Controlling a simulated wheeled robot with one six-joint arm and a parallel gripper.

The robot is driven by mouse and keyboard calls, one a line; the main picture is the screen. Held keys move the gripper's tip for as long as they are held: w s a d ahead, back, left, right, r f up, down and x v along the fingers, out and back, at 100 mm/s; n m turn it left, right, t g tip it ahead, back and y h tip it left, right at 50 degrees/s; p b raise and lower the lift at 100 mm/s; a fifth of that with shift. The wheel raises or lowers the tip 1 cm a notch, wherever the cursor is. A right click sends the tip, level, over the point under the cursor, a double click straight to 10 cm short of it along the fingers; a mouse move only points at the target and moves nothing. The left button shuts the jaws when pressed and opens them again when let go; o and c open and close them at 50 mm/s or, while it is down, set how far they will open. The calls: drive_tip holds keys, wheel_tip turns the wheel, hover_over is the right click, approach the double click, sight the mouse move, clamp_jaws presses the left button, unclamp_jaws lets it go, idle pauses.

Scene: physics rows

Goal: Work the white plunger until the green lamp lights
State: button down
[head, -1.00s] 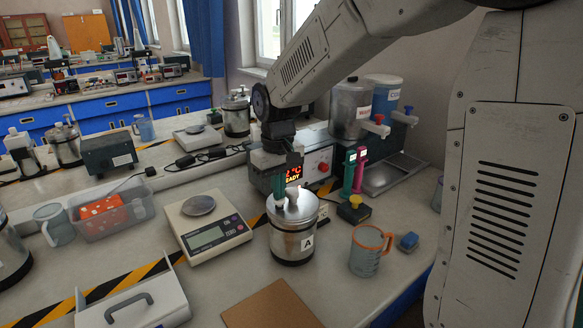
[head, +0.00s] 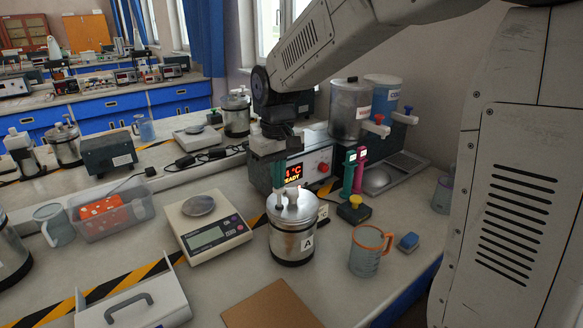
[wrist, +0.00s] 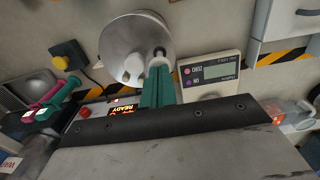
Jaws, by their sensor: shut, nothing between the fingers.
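A steel canister labelled A (head: 292,243) stands upright on the bench, below my gripper. On its round lid (wrist: 115,45) are a raised rounded fitting (wrist: 133,66) and a small pale knob in a dark ring (wrist: 159,52), which looks like the white plunger. My gripper (wrist: 158,68) has green fingers, closed together with nothing between them. Their tips are over the lid's edge, close beside the knob; I cannot tell whether they touch it. In the head view the fingers (head: 279,188) point down at the lid. I cannot make out a lit green lamp.
A scale (head: 207,229) stands left of the canister, and an orange-rimmed mug (head: 367,252) to its right. Behind are a heater unit with a READY display (head: 292,173), a yellow button box (head: 354,209) and green and magenta handled tools (head: 361,170). A brown board (head: 272,306) lies in front.

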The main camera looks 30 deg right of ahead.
drive_tip(key=shift+f, duration=1.8)
drive_tip(key=shift+r, duration=1.8)
drive_tip(key=shift+f, duration=1.75)
drive_tip(key=shift+r, duration=1.75)
